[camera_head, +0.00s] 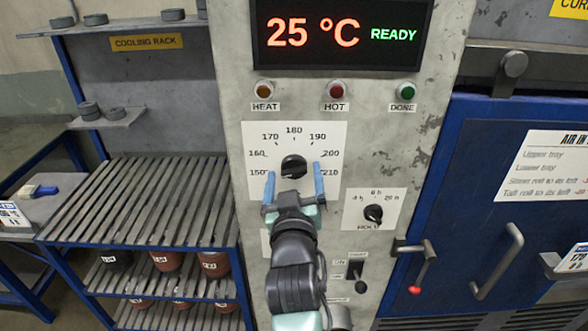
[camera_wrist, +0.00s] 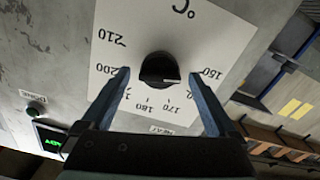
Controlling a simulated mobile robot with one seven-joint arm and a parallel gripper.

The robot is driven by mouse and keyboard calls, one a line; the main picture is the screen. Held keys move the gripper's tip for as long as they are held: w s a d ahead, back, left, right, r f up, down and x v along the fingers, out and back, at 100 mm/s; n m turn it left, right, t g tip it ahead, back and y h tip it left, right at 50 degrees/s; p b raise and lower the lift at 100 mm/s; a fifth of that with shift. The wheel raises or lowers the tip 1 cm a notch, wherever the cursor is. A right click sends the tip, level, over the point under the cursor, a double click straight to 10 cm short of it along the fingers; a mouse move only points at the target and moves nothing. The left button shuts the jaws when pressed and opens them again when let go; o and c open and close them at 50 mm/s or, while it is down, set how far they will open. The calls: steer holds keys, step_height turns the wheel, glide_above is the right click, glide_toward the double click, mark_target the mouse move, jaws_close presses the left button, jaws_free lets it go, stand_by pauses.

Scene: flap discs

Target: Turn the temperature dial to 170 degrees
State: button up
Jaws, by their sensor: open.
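The temperature dial is a round black knob (camera_head: 293,167) on a white scale plate (camera_head: 335,135) marked from 150 to 210. The knob (camera_wrist: 160,69) also shows in the wrist view, where the scale appears upside down. Its pale pointer line there points toward the 150 side. My gripper (camera_head: 294,169) is open in front of the plate, with one blue finger on either side of the knob. In the wrist view the fingertips (camera_wrist: 159,75) stand apart with the knob between and slightly beyond them, and gaps show on both sides.
The display (camera_head: 340,35) above reads 25 °C READY. A smaller hold knob (camera_head: 373,213) sits to the lower right, with a toggle switch (camera_head: 356,270) below it. A blue door (camera_head: 490,210) with handles is on the right. A slatted cooling rack (camera_head: 140,200) stands left.

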steer(key=shift+w, duration=0.35)
steer(key=c, duration=1.4)
